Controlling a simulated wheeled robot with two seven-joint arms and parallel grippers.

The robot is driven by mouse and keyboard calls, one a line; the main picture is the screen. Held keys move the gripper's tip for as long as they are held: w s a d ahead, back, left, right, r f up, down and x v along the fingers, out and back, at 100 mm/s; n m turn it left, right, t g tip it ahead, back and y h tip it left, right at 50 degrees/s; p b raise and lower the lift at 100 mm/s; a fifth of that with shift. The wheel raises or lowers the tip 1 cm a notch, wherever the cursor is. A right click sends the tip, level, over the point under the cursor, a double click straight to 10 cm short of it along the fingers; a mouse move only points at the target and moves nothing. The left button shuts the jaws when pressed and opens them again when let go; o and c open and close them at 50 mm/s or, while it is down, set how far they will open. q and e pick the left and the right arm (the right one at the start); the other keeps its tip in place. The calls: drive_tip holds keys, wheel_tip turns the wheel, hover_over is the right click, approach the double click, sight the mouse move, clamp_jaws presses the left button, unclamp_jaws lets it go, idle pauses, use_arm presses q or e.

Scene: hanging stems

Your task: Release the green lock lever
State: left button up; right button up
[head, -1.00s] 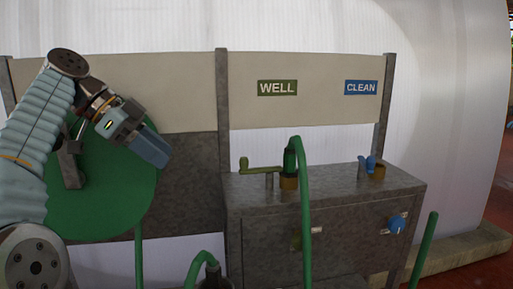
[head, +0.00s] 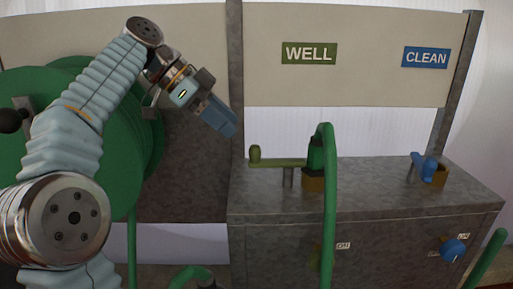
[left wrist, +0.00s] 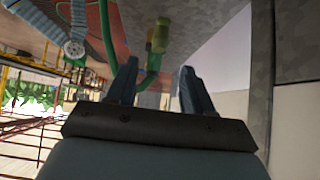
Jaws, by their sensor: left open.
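The green lock lever (head: 283,162) lies level on top of the grey metal cabinet, with an upright olive knob (head: 255,154) at its left end. Its right end meets the dark green coupling (head: 316,154) of a hose, on a brass-coloured base. My left gripper (head: 226,130) is above and left of the knob, angled down to the right, apart from it. In the left wrist view, the open fingers (left wrist: 158,88) have nothing between them, and an olive cylinder (left wrist: 158,38), apparently the lever's knob, shows beyond them. My right gripper is not in view.
A green hose (head: 328,220) arches down the cabinet front (head: 385,245). A blue lever (head: 424,166) stands at right under the CLEAN sign (head: 426,57); the WELL sign (head: 309,53) is above the green lever. A green reel (head: 60,150) is behind my left arm. A grey post (head: 235,80) stands close to the gripper.

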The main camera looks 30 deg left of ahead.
sight(254, 147)
use_arm(q)
drive_tip(key=b+x, duration=0.1)
drive_tip(key=x, duration=0.7)
drive_tip(key=shift+w+d+f, duration=0.1)
drive_tip(key=shift+d+f, duration=0.15)
clamp_jaws()
